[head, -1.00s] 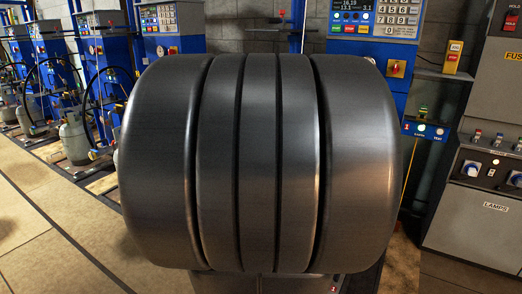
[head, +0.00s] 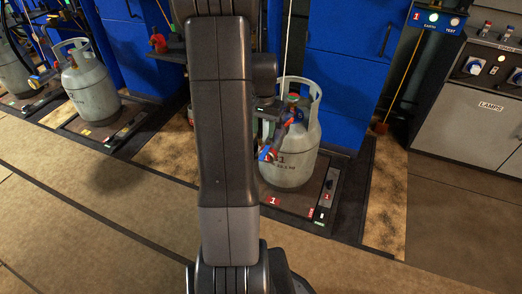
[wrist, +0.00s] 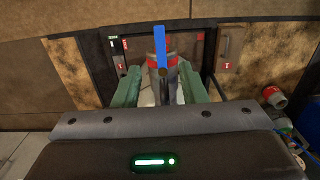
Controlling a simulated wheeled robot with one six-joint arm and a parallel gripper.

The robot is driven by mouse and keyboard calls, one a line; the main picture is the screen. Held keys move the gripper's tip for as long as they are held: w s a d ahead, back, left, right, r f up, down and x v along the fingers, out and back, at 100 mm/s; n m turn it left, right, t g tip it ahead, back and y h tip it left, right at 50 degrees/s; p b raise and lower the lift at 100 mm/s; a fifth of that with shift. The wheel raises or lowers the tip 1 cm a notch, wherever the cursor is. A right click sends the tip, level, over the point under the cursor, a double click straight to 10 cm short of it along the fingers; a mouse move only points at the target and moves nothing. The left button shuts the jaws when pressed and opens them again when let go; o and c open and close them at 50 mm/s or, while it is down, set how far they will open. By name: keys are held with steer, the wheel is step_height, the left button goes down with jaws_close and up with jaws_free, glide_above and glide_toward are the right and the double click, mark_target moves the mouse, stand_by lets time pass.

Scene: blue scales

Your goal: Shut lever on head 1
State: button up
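The blue lever (wrist: 159,45) of head 1 stands up in the middle of the wrist view. The red and grey filling head (wrist: 162,68) is behind and below it. My gripper (wrist: 161,86) is open, with one green finger on each side of the lever and head; gaps show on both sides, and I cannot tell how deep the lever is between them. In the head view, my arm partly hides the lever, a small blue piece (head: 264,153) in front of the grey gas cylinder (head: 290,162). The cylinder stands upright on scale 1 (head: 273,200).
A blue cabinet (head: 345,75) stands behind the cylinder. Another grey cylinder (head: 90,88) stands on a scale to the left. A grey lamp panel (head: 475,105) is at the right. The floor in front (head: 110,225) is clear.

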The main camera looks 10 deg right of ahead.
mark_target(263, 154)
step_height(263, 154, down, 10)
steer(key=shift+f+b, duration=0.1)
steer(key=shift+b, duration=1.1)
jaws_close()
